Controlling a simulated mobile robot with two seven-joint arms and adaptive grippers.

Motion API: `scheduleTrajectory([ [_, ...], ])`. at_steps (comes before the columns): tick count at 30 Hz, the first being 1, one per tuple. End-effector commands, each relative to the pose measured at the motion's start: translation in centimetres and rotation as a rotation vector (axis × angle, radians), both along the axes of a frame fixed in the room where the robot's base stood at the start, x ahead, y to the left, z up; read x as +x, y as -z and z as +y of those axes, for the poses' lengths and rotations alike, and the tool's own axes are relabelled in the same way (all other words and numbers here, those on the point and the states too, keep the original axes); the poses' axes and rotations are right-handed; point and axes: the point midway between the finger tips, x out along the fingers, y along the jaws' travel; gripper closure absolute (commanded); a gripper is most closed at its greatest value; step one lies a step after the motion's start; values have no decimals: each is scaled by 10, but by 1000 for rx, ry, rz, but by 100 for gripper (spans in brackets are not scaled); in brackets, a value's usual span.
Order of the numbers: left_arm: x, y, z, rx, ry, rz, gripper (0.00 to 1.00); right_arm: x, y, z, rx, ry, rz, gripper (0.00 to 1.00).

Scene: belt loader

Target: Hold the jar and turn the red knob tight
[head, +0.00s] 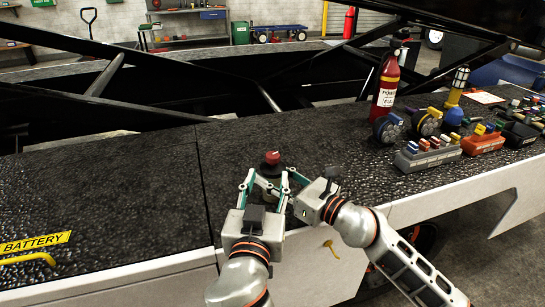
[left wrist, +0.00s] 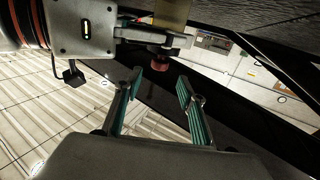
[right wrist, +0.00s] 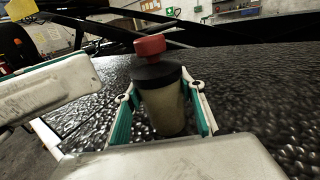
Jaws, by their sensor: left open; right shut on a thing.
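The jar (right wrist: 165,108) has a cloudy pale body, a black lid (right wrist: 156,76) and a red knob (right wrist: 150,46) on top. It stands upright in the right wrist view. My right gripper (right wrist: 162,90) is shut on the jar's body, one finger on each side. In the left wrist view the red knob (left wrist: 160,66) shows just beyond the open, empty fingers of my left gripper (left wrist: 160,82), roughly between the tips and apart from them. In the head view the knob (head: 272,158) sits above both grippers, whose fingers hide most of the jar.
A yellow battery label (head: 35,243) lies at left. The deck left of the jar is clear.

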Motion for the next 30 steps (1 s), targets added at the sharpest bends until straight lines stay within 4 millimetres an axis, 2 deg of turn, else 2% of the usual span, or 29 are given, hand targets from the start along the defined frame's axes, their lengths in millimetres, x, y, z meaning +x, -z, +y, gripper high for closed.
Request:
scheduleTrajectory([
  [9,56,-1,-7,8,-1,-4,60,0,0,0,0,0,1,90],
  [15,81,-1,-10,6,-1,-4,60,0,1,0,0,0,1,90],
  [21,92,1,-12,4,0,-1,60,0,1,0,0,0,1,90],
  [29,93,0,-12,3,0,0,60,0,1,0,0,0,1,90],
  [30,93,0,-12,3,0,0,62,0,1,0,0,0,1,90],
])
